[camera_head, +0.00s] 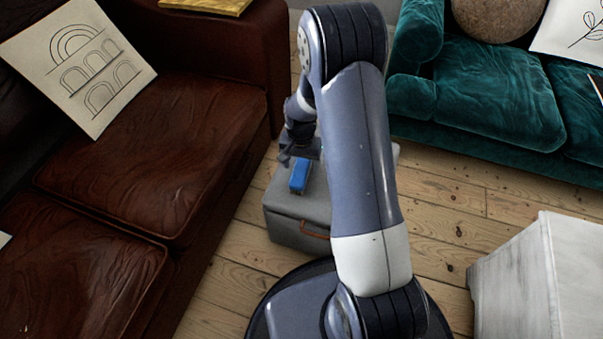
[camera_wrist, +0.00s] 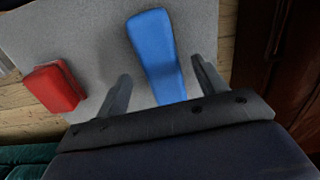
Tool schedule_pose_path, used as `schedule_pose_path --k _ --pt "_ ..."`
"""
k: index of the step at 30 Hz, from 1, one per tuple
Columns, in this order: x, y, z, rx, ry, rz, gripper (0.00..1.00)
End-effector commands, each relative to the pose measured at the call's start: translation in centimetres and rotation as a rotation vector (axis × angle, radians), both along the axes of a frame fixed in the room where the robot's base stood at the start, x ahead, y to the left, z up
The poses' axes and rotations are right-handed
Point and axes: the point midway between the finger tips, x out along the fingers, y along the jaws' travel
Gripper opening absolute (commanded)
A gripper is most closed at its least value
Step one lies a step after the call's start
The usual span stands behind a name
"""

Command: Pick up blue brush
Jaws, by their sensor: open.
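The blue brush (camera_head: 299,177) lies on top of a grey box-like ottoman (camera_head: 290,205). In the wrist view the blue brush (camera_wrist: 157,55) runs lengthwise toward my gripper, its near end between the two fingers and partly hidden by the gripper body. My gripper (camera_wrist: 160,90) is open, with one finger on each side of the brush and a visible gap to each. In the head view my gripper (camera_head: 296,156) is just behind and above the brush. I cannot tell how high the fingers are above the surface.
A red block-like object (camera_wrist: 54,87) lies on the grey top, left of the brush in the wrist view. A brown leather sofa (camera_head: 150,150) stands close on the left. A teal sofa (camera_head: 490,95) is behind right, and a white cabinet (camera_head: 540,275) is front right.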

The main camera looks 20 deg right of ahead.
Motion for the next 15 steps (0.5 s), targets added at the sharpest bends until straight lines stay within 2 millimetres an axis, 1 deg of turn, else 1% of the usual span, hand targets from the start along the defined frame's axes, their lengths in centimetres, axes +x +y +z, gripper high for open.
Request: schedule_pose_path --k 10,12,15 --pt "0.3 0.0 -4.7 0.000 0.001 0.000 0.67" --pt "0.4 0.0 -5.0 0.000 0.000 0.000 0.67" --pt "0.4 0.0 -4.9 0.000 0.000 0.000 0.67"
